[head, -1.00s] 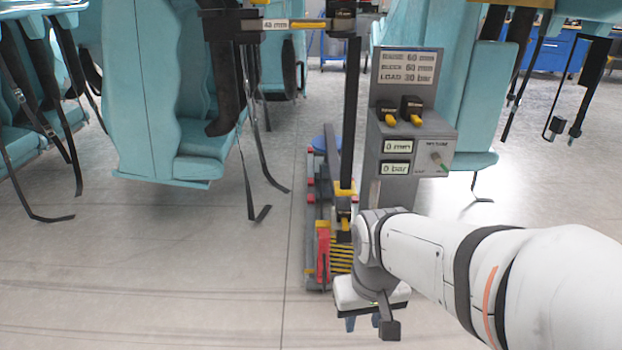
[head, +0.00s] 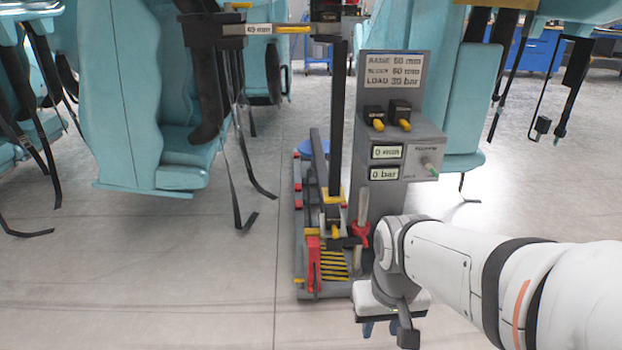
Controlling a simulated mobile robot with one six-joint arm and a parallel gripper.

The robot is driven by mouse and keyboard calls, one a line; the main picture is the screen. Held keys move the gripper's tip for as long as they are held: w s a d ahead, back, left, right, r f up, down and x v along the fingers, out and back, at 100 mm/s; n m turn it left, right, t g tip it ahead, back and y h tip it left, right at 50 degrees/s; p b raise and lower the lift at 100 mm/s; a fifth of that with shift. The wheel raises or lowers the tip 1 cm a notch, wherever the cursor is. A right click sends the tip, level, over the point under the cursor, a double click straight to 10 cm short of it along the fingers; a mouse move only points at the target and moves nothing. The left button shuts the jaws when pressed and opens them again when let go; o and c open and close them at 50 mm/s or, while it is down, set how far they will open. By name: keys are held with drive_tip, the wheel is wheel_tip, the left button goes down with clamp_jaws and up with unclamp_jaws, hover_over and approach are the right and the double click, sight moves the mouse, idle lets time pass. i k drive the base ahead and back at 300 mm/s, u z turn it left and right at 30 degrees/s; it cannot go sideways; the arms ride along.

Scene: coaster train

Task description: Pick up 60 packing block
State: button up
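Two black blocks with yellow front tabs, the left one (head: 374,116) and the right one (head: 400,113), sit side by side on top of the grey control stand (head: 413,133). The writing on them is too small to read, so I cannot tell whether either is the 60 packing block. The sign (head: 392,72) above them shows a raise line and a block line of 60 mm and a load of 30 bar. My gripper (head: 381,328) hangs low in front of the stand, well below the blocks. Its blue fingertips are apart, with nothing seen between them.
A floor jack frame (head: 300,240) with a black post, a red lever (head: 314,265) and yellow stripes stands left of the stand. Teal coaster seats (head: 130,100) with hanging straps flank both sides.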

sight(332, 215)
drive_tip(key=i, duration=0.95)
